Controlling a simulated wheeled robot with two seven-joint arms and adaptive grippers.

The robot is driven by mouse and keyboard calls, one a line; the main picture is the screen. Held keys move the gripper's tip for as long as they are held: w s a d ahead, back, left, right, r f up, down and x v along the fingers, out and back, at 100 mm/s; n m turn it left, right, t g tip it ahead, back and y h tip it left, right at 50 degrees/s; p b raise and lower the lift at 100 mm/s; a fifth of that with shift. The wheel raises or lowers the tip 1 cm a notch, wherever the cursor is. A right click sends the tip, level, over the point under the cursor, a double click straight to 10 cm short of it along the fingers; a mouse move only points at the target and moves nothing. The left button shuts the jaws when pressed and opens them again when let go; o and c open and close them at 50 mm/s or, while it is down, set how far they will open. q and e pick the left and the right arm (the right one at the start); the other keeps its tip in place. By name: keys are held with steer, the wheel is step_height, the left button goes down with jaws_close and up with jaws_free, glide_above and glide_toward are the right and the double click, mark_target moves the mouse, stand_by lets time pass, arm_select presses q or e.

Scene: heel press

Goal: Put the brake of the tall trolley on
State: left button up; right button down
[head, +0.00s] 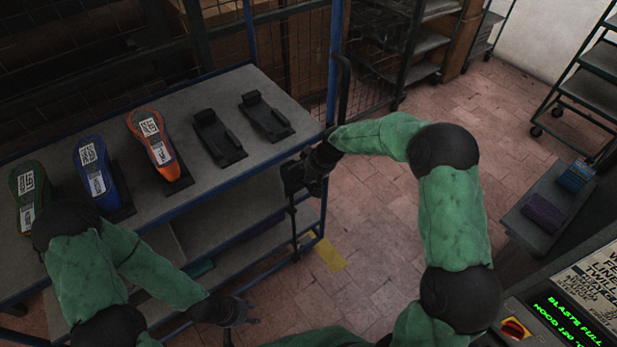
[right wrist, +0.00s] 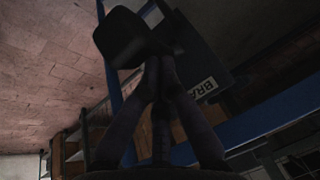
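The tall trolley has grey shelves (head: 205,180) and a blue frame (head: 262,150), at the left and centre of the head view. At its right end, my right gripper (head: 297,180) is at a dark handle above a thin upright rod (head: 294,228). In the right wrist view its fingers (right wrist: 157,75) come together at a black block-shaped handle (right wrist: 128,38); the contact itself is dark. Behind is a plate with a partly hidden label reading "BRA" (right wrist: 203,88). My left gripper (head: 242,317) is open and empty, low in front of the trolley.
The top shelf carries several colourful shoes, including an orange one (head: 155,145), and empty black holders (head: 218,138). A yellow floor mark (head: 329,254) lies by the trolley's right end. A control panel (head: 560,310) stands at lower right. Tiled floor (head: 390,255) is free between.

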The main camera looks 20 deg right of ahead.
steer(key=shift+s+f, duration=0.2)
